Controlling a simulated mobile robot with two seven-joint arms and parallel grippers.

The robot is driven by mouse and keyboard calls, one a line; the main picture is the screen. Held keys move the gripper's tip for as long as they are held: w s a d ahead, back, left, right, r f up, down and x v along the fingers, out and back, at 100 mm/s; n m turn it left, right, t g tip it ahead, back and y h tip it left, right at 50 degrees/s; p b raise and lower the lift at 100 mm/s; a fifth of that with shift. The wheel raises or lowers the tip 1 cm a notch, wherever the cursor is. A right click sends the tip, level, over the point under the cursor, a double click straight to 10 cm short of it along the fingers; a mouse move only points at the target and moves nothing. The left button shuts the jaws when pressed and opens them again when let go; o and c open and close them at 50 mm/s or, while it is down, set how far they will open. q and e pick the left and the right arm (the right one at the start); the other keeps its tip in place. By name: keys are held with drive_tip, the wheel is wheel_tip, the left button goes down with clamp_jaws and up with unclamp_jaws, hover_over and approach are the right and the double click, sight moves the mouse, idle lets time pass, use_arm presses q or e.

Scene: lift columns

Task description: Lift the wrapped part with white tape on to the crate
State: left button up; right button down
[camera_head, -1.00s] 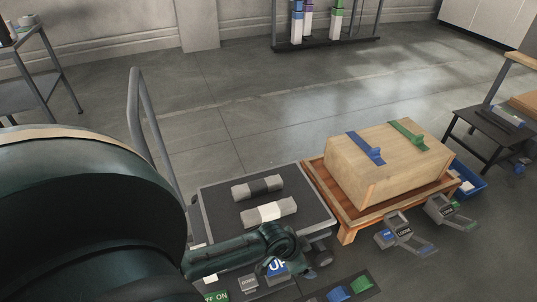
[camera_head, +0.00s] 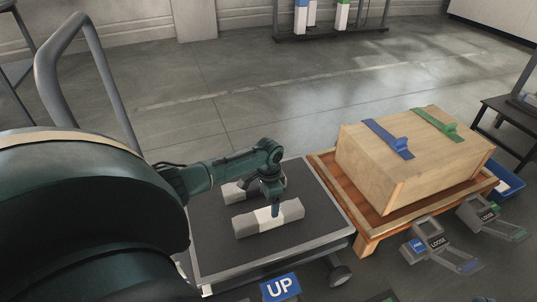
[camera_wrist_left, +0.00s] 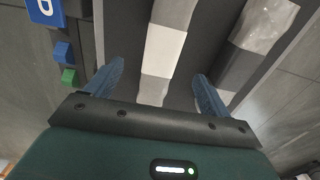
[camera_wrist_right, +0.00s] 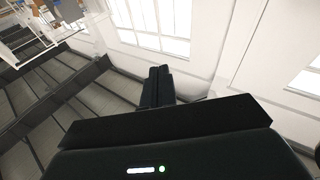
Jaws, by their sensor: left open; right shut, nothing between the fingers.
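The wrapped part with white tape (camera_head: 290,212) is a grey bundle with a white band, lying on a dark platform (camera_head: 216,252) with a light rim. My left gripper (camera_head: 274,213) is open, pointing down over its white band. In the left wrist view the white band (camera_wrist_left: 165,48) lies between the two spread fingers (camera_wrist_left: 160,88); I cannot tell whether they touch it. A second wrapped part (camera_head: 232,192) with a dark band lies behind, partly hidden by my arm. The wooden crate (camera_head: 405,175) stands to the right. My right gripper (camera_wrist_right: 160,72) is shut and empty, away from these things.
The crate sits on a wooden pallet (camera_head: 368,218) beside the platform and carries a blue strap (camera_head: 386,137) and a green strap (camera_head: 434,124). Pedals (camera_head: 434,246) lie in front. A blue UP sign (camera_head: 281,286) is at the platform's front, and a grey handle (camera_head: 90,60) rises at left.

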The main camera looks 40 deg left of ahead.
sight(268, 213)
use_arm(q)
wheel_tip(268, 213, down, 4)
drive_tip(key=shift+r+b, duration=0.1)
drive_tip(key=shift+b, duration=0.65)
wheel_tip(268, 213, down, 4)
drive_tip(key=b, duration=0.3)
drive_tip(key=shift+w+a, duration=0.1)
drive_tip(key=shift+a, duration=0.05)
drive_tip(key=shift+f+b, duration=0.3)
drive_tip(key=shift+f, duration=0.05)
drive_tip(key=shift+r, duration=0.1)
drive_tip(key=c, duration=1.5)
use_arm(e)
drive_tip(key=shift+w+d+r+n+t+y, duration=0.1)
drive_tip(key=shift+w+r+n+t+y, duration=0.15)
drive_tip(key=shift+r+n+y, duration=0.5)
drive_tip(key=shift+w+a+r+n+t+y, duration=0.15)
drive_tip(key=shift+r+n+t+y, duration=0.3)
drive_tip(key=shift+r+y, duration=0.35)
drive_tip(key=shift+w+d+r+n+t+y, duration=0.2)
drive_tip(key=shift+r+n+y, duration=0.5)
drive_tip(key=shift+r, duration=0.25)
